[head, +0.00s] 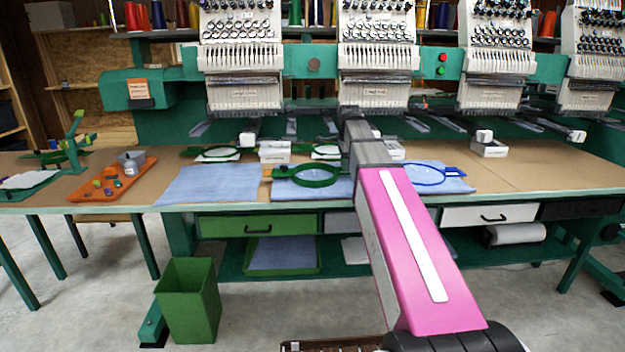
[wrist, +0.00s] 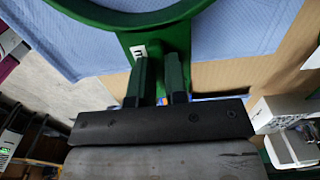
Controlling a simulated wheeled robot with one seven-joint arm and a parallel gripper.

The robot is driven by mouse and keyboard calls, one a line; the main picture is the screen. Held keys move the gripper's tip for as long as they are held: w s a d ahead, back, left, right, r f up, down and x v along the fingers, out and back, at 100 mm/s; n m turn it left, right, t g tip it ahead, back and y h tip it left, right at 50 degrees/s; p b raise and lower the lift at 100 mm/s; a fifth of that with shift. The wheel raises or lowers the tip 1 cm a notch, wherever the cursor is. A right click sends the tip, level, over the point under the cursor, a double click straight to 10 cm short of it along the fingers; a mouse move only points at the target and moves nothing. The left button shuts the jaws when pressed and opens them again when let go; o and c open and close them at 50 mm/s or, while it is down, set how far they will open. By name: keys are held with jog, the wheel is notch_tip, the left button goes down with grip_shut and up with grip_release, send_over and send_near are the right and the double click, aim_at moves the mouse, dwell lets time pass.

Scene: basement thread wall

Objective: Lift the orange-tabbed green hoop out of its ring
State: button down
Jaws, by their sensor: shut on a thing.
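The green hoop (head: 305,184) lies over a blue cloth (head: 300,194) near the table's front edge, with an orange tab (head: 267,172) at its left. In the wrist view, part of a green hoop (wrist: 140,18) curves across the top, with a green tab bearing a white label (wrist: 139,50). My gripper (wrist: 160,82) is shut on this green tab, its dark fingers at either side. In the head view my arm hides the gripper. I cannot tell the hoop and its ring apart, or whether the hoop is raised.
A blue hoop (head: 428,182) lies right of my arm. A folded blue cloth (head: 208,184) and an orange tray (head: 112,181) are at left. Embroidery heads (head: 378,50) overhang the table's back. A green bin (head: 190,300) stands on the floor. The table (head: 540,173) is clear at right.

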jog(key=shift+r, duration=3.45)
